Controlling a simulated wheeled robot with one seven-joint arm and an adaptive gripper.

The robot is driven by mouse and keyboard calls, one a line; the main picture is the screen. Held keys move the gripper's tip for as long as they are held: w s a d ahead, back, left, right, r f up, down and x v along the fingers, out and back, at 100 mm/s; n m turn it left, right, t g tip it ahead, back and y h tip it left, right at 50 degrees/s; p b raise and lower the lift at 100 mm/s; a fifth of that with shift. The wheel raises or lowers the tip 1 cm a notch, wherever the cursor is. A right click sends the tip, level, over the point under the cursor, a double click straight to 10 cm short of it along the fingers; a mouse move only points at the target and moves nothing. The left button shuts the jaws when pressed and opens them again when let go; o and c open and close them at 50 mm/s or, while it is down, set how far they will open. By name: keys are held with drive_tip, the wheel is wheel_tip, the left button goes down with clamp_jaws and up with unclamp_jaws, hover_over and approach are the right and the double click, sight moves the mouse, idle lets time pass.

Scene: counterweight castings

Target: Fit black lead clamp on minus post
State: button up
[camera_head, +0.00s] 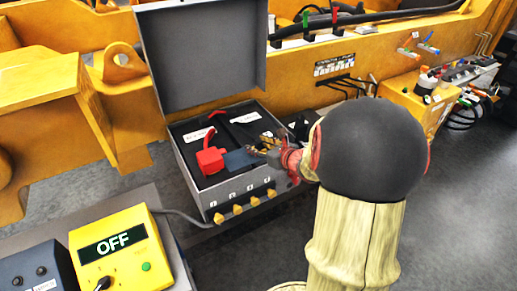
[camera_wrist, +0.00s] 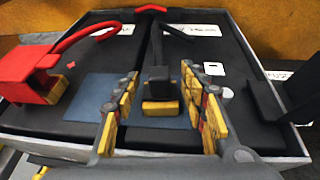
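The black lead clamp (camera_wrist: 158,78), a black block with a brass-yellow front part, lies over the blue pad (camera_wrist: 92,95) inside the grey box. A black cable rises behind it. My gripper (camera_wrist: 160,118) is open, with one finger on each side of the clamp and what looks like a gap at each side. It also shows in the head view (camera_head: 268,148), over the right part of the box. A small white label (camera_wrist: 213,68) sits behind the right finger. I cannot make out the minus post; the right finger may hide it.
A red clamp or cover (camera_wrist: 25,78) with a red cable sits at the left of the box. A black upright piece (camera_wrist: 268,102) stands at the right. The box lid (camera_head: 203,50) is open. A yellow unit (camera_head: 120,250) reading OFF stands at front left.

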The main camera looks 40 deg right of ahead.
drive_tip(key=c, duration=1)
drive_tip(key=shift+r, duration=0.15)
